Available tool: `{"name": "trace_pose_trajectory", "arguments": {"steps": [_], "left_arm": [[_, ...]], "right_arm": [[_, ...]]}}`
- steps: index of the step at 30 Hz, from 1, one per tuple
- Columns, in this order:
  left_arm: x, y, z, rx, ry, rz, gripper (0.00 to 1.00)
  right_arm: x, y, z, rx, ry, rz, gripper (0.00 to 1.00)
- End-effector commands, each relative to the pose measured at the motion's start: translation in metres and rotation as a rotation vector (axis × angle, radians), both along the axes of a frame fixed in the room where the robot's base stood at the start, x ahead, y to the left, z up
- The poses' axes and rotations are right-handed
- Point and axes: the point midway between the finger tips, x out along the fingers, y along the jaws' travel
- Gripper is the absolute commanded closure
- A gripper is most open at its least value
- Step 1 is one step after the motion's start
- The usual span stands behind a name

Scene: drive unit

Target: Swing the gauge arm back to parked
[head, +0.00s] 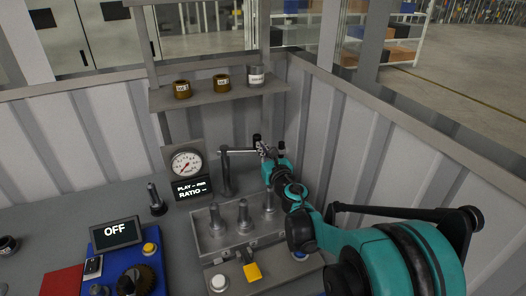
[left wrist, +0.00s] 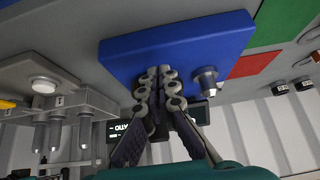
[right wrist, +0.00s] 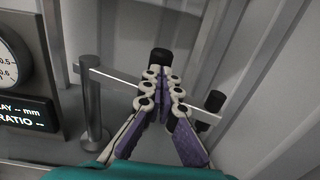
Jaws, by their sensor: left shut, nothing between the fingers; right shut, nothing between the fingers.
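A black knob (right wrist: 159,57) shows just beyond the fingertips. My right gripper (head: 262,149) is shut and empty at the bar's outer end; I cannot tell whether it touches. My left gripper (left wrist: 162,78) is shut and empty near the blue plate (left wrist: 180,40); the head view does not show it.
A dial gauge (head: 187,163) and a display (head: 192,188) reading PLAY and RATIO stand left of the post. A grey tray (head: 208,238) with upright pins is in front. An OFF screen (head: 115,231) is at left. A shelf (head: 215,93) with small pots is above.

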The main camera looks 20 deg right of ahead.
Motion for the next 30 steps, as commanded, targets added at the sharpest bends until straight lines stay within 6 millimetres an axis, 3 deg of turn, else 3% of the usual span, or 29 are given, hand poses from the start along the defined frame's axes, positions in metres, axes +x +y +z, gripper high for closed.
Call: {"name": "trace_pose_trajectory", "arguments": {"steps": [20,30], "left_arm": [[0.000,0.000,0.000,0.000,0.000,0.000,1.00],[0.000,0.000,0.001,0.000,0.000,0.000,1.00]], "right_arm": [[0.010,-0.008,0.000,0.000,0.000,0.091,1.00],[0.031,-0.021,0.000,0.000,0.000,0.251,1.00]]}}
